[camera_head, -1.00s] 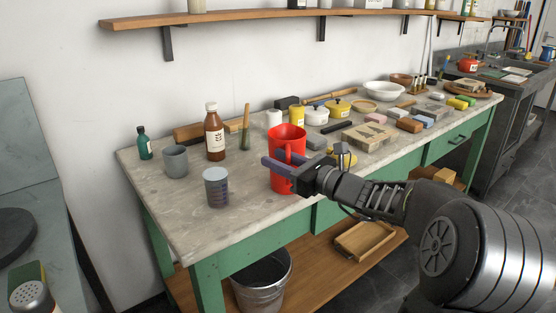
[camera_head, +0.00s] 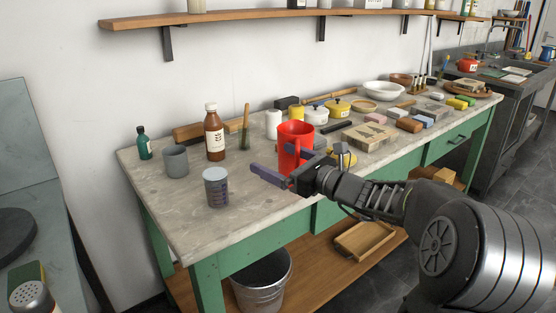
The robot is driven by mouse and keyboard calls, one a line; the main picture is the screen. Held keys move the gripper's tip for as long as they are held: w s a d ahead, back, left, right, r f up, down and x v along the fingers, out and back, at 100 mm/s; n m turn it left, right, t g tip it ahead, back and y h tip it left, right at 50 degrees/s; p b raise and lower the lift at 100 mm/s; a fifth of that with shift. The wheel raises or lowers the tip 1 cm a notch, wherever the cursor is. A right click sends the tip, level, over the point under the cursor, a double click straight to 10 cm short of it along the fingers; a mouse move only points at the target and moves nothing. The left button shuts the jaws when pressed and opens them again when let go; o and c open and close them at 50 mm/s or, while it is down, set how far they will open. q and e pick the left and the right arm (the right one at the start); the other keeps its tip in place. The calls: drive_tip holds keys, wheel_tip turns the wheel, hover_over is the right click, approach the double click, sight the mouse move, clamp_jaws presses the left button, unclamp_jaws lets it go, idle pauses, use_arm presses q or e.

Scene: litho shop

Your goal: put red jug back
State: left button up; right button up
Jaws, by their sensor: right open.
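The red jug (camera_head: 295,137) stands upright on the workbench (camera_head: 232,232), close to its front edge. My right gripper (camera_head: 270,157) is open in front of the jug, reaching in from the right. One finger lies left of the jug, over bare benchtop. The other finger overlaps the jug's lower right part in the picture. I cannot tell whether a finger touches it. The jug's lower part is partly hidden by the gripper. My left gripper is not in view.
The front left benchtop is clear.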

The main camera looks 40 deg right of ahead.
drive_tip(key=s+d, duration=0.1)
drive_tip(key=s, duration=0.6)
drive_tip(key=shift+s+d, duration=0.2)
drive_tip(key=shift+s, duration=0.15)
drive_tip(key=shift+c, duration=0.2)
clamp_jaws()
idle(0.8)
idle(0.7)
